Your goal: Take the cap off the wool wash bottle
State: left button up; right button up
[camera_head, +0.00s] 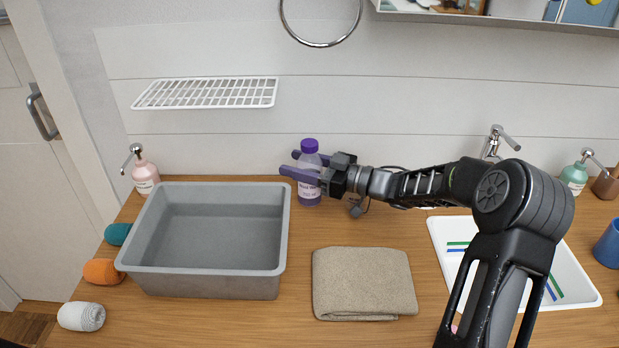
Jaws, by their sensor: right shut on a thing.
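The wool wash bottle (309,193) stands upright on the wooden counter at the back, behind and right of the grey basin. It is purple and clear with a label, and its purple cap (309,146) sits on top. My right gripper (303,168) reaches in from the right and is shut on the bottle's upper body, below the cap. Its fingers hide part of the bottle. My left gripper is not in view.
A grey basin (136,262) stands left of the bottle, with yarn balls (102,271) beside it. A folded beige towel (364,284) lies in front. A pink pump bottle (145,174) stands back left.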

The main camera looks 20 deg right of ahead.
grip_shut()
jog(key=shift+r, duration=0.1)
notch_tip(320, 180, up, 10)
dwell(0.5)
dwell(0.3)
jog(key=o, duration=0.7)
grip_release()
jog(key=shift+c, duration=0.2)
grip_shut()
